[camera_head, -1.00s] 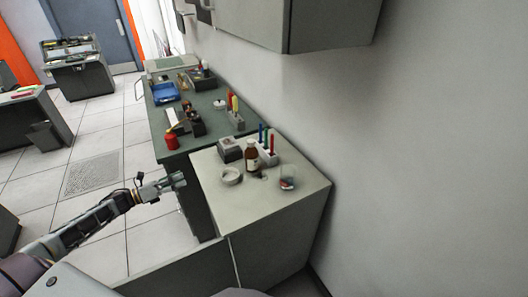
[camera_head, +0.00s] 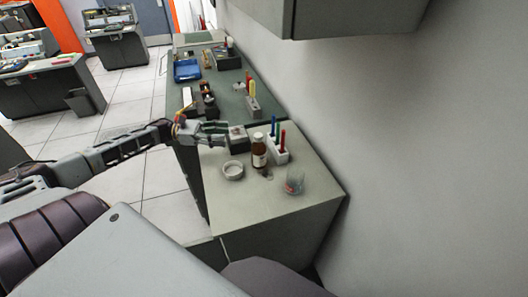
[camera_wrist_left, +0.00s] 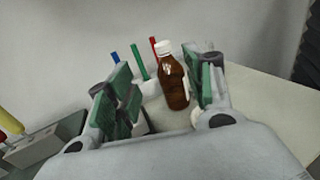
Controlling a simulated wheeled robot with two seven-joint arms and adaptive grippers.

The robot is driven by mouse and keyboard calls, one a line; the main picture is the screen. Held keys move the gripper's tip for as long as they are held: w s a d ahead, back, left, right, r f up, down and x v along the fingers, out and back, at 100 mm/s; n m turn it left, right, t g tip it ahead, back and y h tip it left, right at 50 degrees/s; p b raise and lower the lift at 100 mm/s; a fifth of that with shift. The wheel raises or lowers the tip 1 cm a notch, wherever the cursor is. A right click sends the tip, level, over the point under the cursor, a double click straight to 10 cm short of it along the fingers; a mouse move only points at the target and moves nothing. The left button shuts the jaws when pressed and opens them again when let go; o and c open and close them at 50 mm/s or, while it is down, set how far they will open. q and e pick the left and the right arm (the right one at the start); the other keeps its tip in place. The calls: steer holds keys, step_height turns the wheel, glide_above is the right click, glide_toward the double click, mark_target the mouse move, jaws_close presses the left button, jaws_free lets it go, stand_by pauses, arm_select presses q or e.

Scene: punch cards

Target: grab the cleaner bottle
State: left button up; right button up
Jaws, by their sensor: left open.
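The cleaner bottle, a brown bottle (camera_head: 259,155) with a white cap and a pale label, stands upright on the light near counter (camera_head: 255,215). My left gripper (camera_head: 226,133) is open at the counter's left edge, to the left of the bottle and apart from it. In the left wrist view, the bottle (camera_wrist_left: 172,85) shows ahead between the two open fingers of the left gripper (camera_wrist_left: 162,92), closer to the right finger. Nothing is held in it. My right gripper is not in view.
Close to the bottle are a white rack (camera_head: 278,156) with colored pens, a small grey box (camera_head: 237,146), a round white dish (camera_head: 233,178) and a clear cup (camera_head: 294,184). The wall borders the right side. The counter's front is clear.

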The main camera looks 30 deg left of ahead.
arm_select(q)
glide_toward(258, 135)
steer(key=shift+f+x, duration=0.15)
steer(key=shift+x, duration=1.1)
steer(key=shift+f+x, duration=0.1)
steer(key=shift+x, duration=1.1)
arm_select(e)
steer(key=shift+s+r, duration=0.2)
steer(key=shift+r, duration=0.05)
arm_select(q)
steer(key=shift+w, duration=0.2)
steer(key=shift+p+x, duration=0.75)
steer(key=shift+x, duration=1.75)
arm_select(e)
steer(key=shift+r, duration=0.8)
arm_select(q)
steer(key=shift+s, duration=0.15)
steer(key=shift+c, duration=0.2)
jaws_close()
